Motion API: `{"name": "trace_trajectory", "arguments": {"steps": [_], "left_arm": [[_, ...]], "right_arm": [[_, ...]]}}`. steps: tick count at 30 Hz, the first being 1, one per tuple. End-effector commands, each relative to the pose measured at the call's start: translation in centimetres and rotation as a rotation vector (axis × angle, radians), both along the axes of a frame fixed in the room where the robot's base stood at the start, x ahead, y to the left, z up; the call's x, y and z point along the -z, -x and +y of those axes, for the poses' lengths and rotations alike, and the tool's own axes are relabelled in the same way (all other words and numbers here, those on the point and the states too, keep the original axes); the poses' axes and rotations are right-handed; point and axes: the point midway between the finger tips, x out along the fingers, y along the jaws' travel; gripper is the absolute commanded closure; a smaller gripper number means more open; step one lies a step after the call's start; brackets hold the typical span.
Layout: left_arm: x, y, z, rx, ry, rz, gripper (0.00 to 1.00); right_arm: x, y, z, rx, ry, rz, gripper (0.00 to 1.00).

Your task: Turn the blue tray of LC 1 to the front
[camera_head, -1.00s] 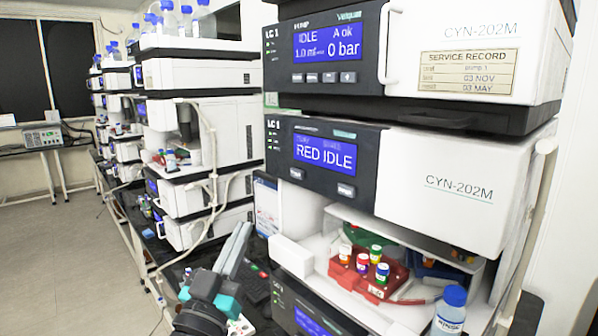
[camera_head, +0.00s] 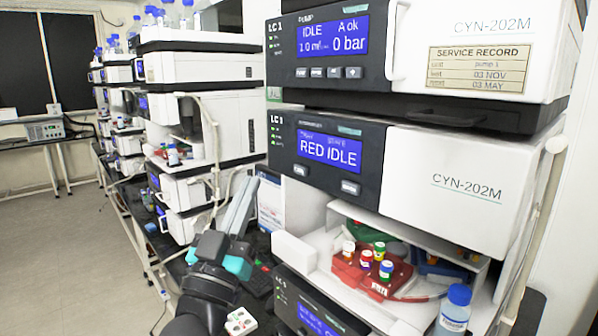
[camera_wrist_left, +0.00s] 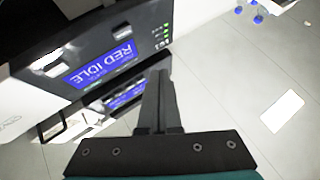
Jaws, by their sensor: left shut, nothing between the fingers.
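The LC 1 stack has a sampler module (camera_head: 440,185) whose screen (camera_head: 330,151) reads "RED IDLE". In the open bay below it, a red tray (camera_head: 345,272) with several coloured-cap vials is at the front. The blue tray (camera_head: 428,268) shows only in part, behind it to the right, and a green one (camera_head: 368,232) is behind to the left. My left gripper (camera_head: 248,185) is shut and empty, left of the module and apart from it. In the left wrist view its fingers (camera_wrist_left: 161,75) point toward the module's front panel. My right gripper is not in view.
A pump module (camera_head: 490,45) with a handle sits above. Other instrument stacks (camera_head: 195,120) line the bench at left. The floor (camera_head: 60,250) at left is clear.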

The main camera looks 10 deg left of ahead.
Motion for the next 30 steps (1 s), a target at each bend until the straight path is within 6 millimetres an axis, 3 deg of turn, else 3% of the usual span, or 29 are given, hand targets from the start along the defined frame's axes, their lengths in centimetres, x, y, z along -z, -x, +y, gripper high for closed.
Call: {"name": "trace_trajectory", "arguments": {"steps": [13, 30], "left_arm": [[0.0, -4.5, -3.5, 0.0, 0.0, 0.0, 1.0], [0.0, -5.1, -4.1, 0.0, -0.001, 0.0, 1.0]], "right_arm": [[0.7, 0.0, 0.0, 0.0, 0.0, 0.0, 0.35], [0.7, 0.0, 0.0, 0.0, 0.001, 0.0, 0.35]]}}
